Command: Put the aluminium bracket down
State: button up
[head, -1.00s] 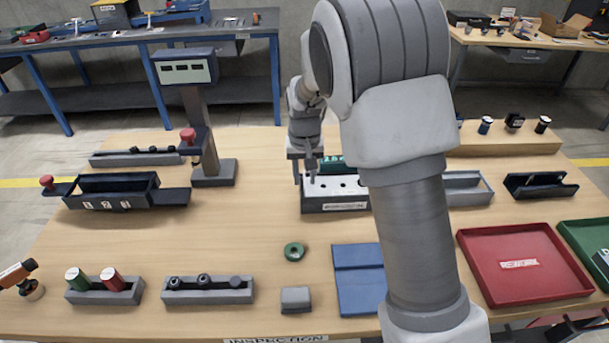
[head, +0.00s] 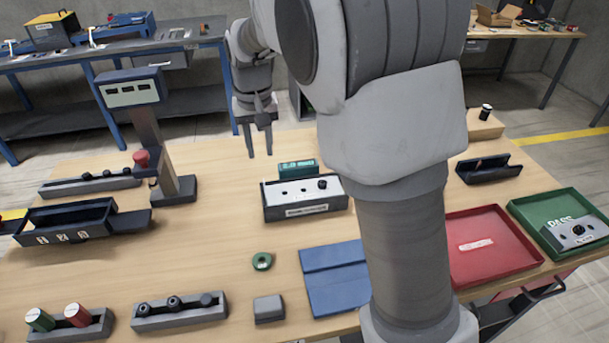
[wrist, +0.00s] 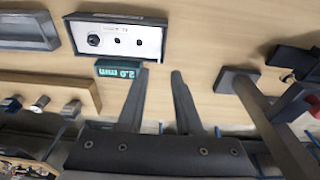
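A pale metal plate (head: 302,190) with dark holes and a black knob lies in a dark grey holder (head: 305,210) at the table's middle; it also shows in the wrist view (wrist: 118,41). It may be the aluminium bracket, but I cannot tell for sure. My gripper (head: 260,155) is above and behind the holder's left end, clear of it. In the wrist view my gripper's two fingers (wrist: 163,75) are apart with nothing between them. A green "2.0 mm" block (head: 298,168) stands against the holder's back.
A red tray (head: 495,262) and a green PASS tray (head: 545,205) holding a grey labelled part (head: 577,233) are at the right. A display post (head: 150,140) stands left of my gripper. A blue mat (head: 335,285) and green ring (head: 262,261) lie in front.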

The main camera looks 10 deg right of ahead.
jog(key=s+d+r+t, duration=0.1)
jog(key=s+d+r, duration=0.3)
jog(key=s, duration=0.3)
jog(key=s+d+r+t, duration=0.1)
jog(key=s+d+r, duration=0.2)
jog(key=s+r, duration=0.3)
jog(key=s+d+f+t, duration=0.1)
jog(key=s+d, duration=0.1)
jog(key=s, duration=0.5)
jog(key=s+d+f, duration=0.1)
jog(key=s+d, duration=0.1)
jog(key=s, duration=0.5)
jog(key=shift+s+f+t, duration=0.2)
jog(key=shift+f+t, duration=0.2)
jog(key=shift+o, duration=0.5)
jog(key=shift+w, duration=0.1)
dwell(0.5)
